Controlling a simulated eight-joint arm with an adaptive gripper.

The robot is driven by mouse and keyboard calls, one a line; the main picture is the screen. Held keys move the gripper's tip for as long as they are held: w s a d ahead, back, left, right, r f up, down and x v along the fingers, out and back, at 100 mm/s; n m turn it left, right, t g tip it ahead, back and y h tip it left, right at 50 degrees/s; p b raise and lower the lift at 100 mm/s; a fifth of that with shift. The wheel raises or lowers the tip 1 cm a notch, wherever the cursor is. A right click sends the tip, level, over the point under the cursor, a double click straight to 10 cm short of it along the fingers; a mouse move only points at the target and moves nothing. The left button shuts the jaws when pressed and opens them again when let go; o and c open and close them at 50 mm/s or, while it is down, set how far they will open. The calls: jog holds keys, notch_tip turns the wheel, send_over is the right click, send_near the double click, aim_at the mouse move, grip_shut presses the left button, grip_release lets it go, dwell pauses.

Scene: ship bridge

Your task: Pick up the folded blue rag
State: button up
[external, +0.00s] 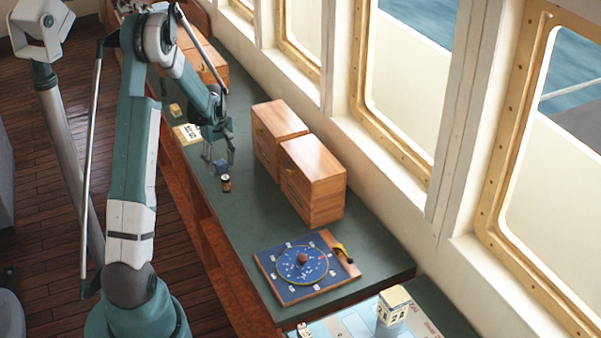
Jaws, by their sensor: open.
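The folded blue rag (221,166) is a small dark blue bundle on the green counter, left of the wooden drawer boxes. My gripper (218,164) is over the rag, pointing down, with its fingers open around or just in front of it. I cannot tell whether the fingers touch the rag. Part of the rag is hidden by the fingers.
A small dark can with an orange band (226,184) stands just in front of the rag. Wooden drawer boxes (312,180) stand to the right. A white card (187,134) and a yellowish block (175,110) lie behind. A blue round-chart board (303,268) lies near the counter's front end.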

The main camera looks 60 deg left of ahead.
aim_at(220, 163)
jog(key=shift+c, duration=0.5)
jog(key=c, duration=0.9)
jog(key=shift+r, duration=5)
